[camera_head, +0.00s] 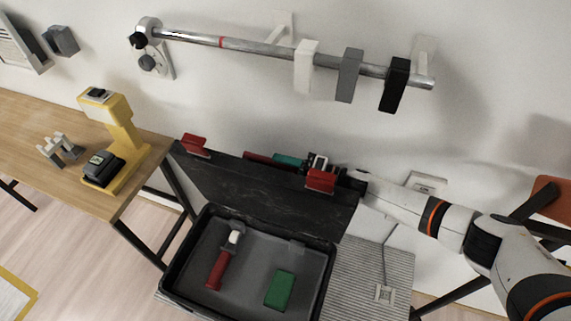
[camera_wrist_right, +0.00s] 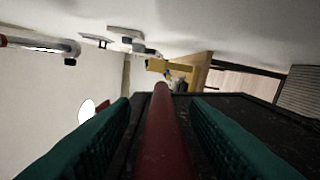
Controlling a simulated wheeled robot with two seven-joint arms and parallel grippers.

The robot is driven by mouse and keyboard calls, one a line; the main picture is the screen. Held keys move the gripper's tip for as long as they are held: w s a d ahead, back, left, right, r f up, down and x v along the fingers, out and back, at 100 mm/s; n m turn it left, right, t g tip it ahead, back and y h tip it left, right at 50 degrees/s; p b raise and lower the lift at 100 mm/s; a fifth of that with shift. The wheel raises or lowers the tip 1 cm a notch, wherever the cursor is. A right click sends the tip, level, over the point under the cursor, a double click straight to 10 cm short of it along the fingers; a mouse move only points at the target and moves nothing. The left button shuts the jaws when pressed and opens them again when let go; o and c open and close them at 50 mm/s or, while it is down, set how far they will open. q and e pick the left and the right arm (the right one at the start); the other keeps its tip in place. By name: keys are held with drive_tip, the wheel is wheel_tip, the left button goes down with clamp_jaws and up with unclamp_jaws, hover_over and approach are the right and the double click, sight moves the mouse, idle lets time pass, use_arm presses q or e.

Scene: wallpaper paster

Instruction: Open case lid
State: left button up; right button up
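A red handle (camera_head: 257,157) lies between the latches and is partly hidden. My right gripper (camera_head: 290,161) is at this handle, behind the lid's top edge. In the right wrist view the red handle (camera_wrist_right: 165,130) runs between the two teal fingers (camera_wrist_right: 160,105), with visible gaps on both sides. The left gripper is not in view.
A red-handled tool (camera_head: 218,269) and a green block (camera_head: 280,290) lie in the case. A wooden table (camera_head: 100,202) with a yellow machine (camera_head: 122,120) stands left. A wall rail (camera_head: 270,50) hangs above. A ribbed grey panel (camera_head: 370,285) lies right of the case.

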drive_tip(key=shift+f, duration=0.1)
drive_tip(key=shift+s+d, duration=0.1)
drive_tip(key=shift+d, duration=0.2)
drive_tip(key=b+v, duration=0.2)
drive_tip(key=v, duration=0.9)
drive_tip(key=shift+d, duration=0.15)
